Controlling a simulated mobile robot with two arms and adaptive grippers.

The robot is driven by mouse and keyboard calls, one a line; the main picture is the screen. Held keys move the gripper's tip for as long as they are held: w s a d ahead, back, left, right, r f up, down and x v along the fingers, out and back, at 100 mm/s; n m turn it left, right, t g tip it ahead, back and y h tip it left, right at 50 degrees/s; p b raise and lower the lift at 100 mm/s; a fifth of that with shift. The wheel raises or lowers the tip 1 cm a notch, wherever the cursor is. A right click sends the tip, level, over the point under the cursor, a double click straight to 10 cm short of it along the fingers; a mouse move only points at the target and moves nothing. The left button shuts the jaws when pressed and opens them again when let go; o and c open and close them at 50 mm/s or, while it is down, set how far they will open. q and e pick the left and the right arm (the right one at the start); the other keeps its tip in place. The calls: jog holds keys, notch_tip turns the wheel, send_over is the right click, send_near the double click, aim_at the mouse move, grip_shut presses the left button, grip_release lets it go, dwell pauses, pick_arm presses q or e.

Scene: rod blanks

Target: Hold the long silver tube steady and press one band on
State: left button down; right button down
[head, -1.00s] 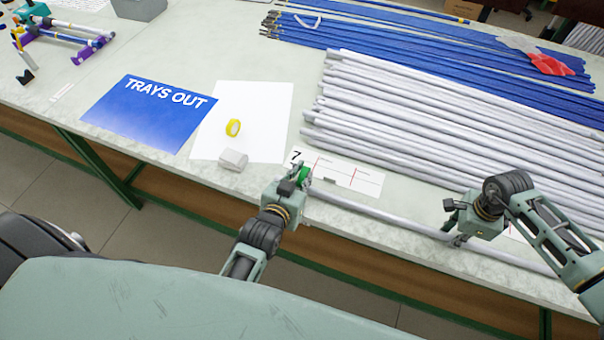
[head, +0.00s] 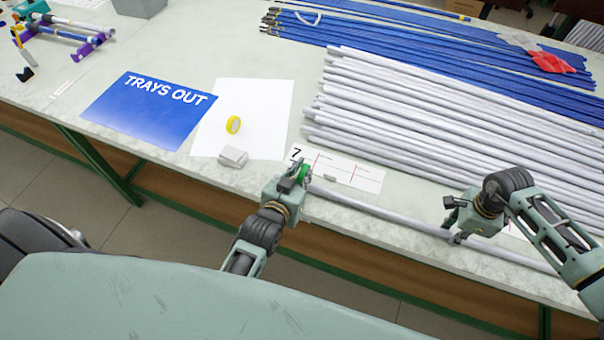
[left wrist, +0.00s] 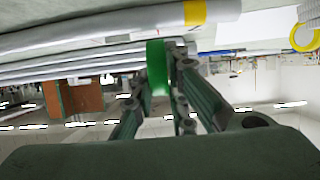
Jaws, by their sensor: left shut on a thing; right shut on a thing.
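The long silver tube (head: 385,217) lies along the front of the table. My right gripper (head: 456,238) is shut on the tube, partway along it. My left gripper (head: 301,176) is shut on a green band (head: 304,173) at the tube's left end. In the left wrist view the green band (left wrist: 157,66) sits between the two fingers, in front of silver tubes. The fingers cover part of the band, and I cannot tell how far it sits over the tube end.
A marked white strip (head: 345,174) lies behind the tube. A grey block (head: 233,156) and a yellow ring (head: 233,124) are on or beside a white sheet (head: 260,100). Silver tubes (head: 420,120) and blue tubes (head: 400,40) fill the back right. A blue sign (head: 150,112) lies left.

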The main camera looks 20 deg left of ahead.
pick_arm(q)
jog(key=shift+s+f, duration=0.1)
jog(key=shift+f, duration=0.7)
dwell(1.3)
jog(key=shift+r, duration=3.6)
pick_arm(e)
jog(key=c, duration=1.5)
grip_release()
jog(key=shift+c, duration=0.2)
